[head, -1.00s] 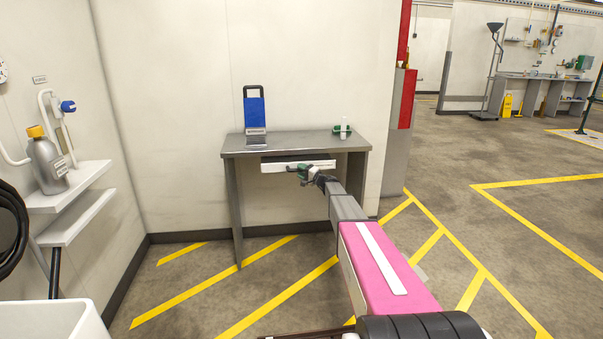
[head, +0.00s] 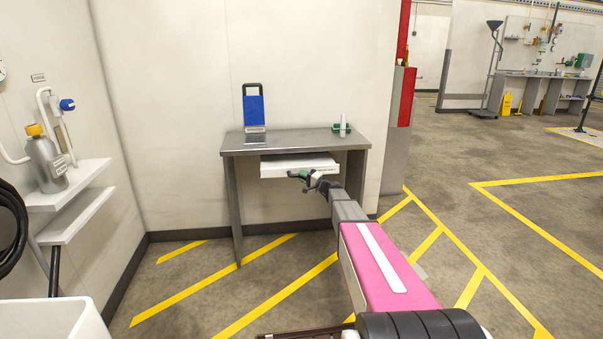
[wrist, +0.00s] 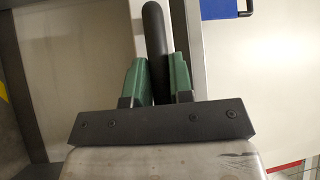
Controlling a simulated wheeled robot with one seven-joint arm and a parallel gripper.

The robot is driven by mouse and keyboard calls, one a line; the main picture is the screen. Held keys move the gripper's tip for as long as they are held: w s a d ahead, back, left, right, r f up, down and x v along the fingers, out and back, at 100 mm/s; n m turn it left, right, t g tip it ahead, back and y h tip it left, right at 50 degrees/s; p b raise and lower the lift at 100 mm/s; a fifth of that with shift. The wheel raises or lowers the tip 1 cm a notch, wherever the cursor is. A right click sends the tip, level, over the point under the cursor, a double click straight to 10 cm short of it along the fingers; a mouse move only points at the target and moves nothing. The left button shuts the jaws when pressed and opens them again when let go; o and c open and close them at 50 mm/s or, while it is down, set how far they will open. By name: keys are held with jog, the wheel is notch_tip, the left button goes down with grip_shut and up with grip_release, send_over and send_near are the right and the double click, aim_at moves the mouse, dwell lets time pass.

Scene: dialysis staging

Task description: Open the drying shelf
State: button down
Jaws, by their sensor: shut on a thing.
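The drying shelf (head: 290,165) is a white pull-out slab under the top of a grey metal table (head: 300,141). It stands partly out, and its top surface shows below the tabletop edge. My gripper (head: 305,179) is at the shelf's front, right of its middle. In the wrist view, its green fingers (wrist: 158,78) are shut on a black bar handle (wrist: 153,35), one finger on each side. The handle's attachment to the shelf is hidden in the head view.
A wall shelf with a grey bottle (head: 47,163) is at left. The striped floor before the table is clear.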

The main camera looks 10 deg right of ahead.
jog(key=s, duration=1.2)
jog(key=shift+s, duration=0.4)
jog(key=c, duration=1)
grip_release()
jog(key=v, duration=1)
jog(key=shift+s+d+f, duration=0.1)
jog(key=shift+s+d, duration=0.1)
jog(key=shift+d, duration=0.15)
